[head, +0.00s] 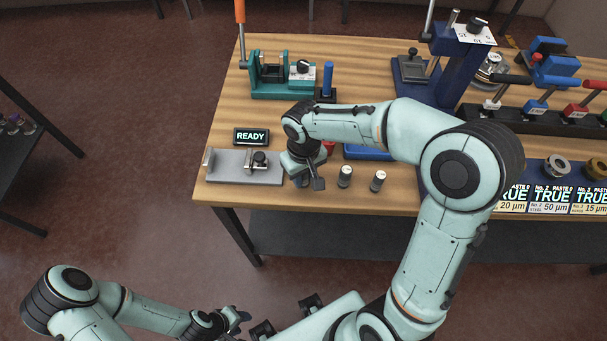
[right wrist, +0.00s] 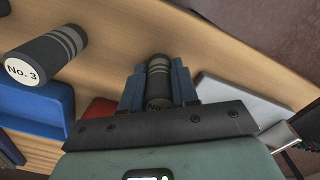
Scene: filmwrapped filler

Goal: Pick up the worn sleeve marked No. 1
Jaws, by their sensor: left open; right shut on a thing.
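A dark grey sleeve (right wrist: 158,75) with light bands is between the two blue fingers of my right gripper (right wrist: 158,88) in the right wrist view. Its cap shows "No", but the digit is hidden. In the head view my right gripper (head: 302,178) is low over the table's front, beside the grey plate. I cannot tell whether the sleeve still touches the wood. A sleeve marked No. 3 (right wrist: 45,57) stands beside it. The head view shows two upright sleeves, one nearer (head: 345,176) and one further right (head: 378,181). My left gripper (head: 238,318) is open and empty, low in front of the table.
A grey plate with a small fixture (head: 228,166) lies left of my right gripper, below a READY display (head: 251,136). A teal fixture (head: 268,92) and a blue column (head: 462,65) stand behind. TRUE displays (head: 550,200) line the right front edge. A blue tray (head: 365,153) is partly hidden by my arm.

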